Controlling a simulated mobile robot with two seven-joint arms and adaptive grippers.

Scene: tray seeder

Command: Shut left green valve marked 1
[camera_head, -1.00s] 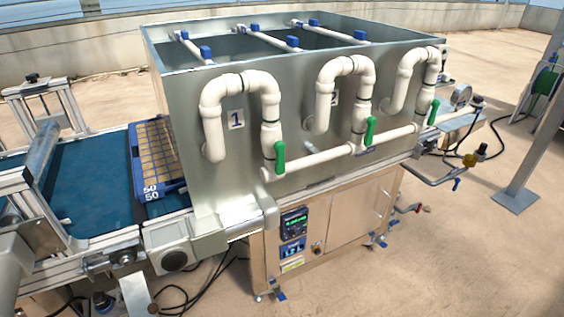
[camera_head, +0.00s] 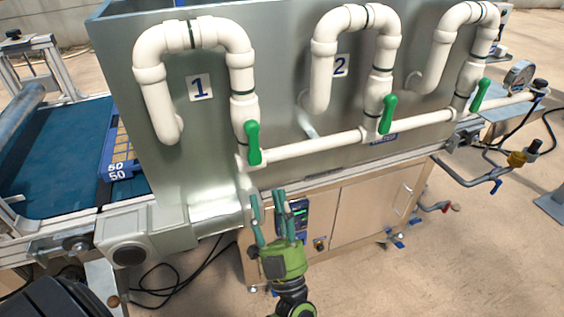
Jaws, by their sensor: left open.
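The left green valve handle (camera_head: 253,143) sits on the white pipe below the U-bend beside the plate marked 1 (camera_head: 199,88). The handle stands roughly upright, in line with the vertical pipe. My left gripper (camera_head: 267,202), green with teal fingers, is in front of the machine below this valve. Its fingers point up and are apart and empty. It does not touch the handle. My right gripper is not in view.
A second green handle (camera_head: 388,114) and a third (camera_head: 480,94) stand to the right on the same pipework. A control panel (camera_head: 299,216) is partly behind my fingers. A blue tray (camera_head: 122,166) lies on the conveyor (camera_head: 55,150) at left.

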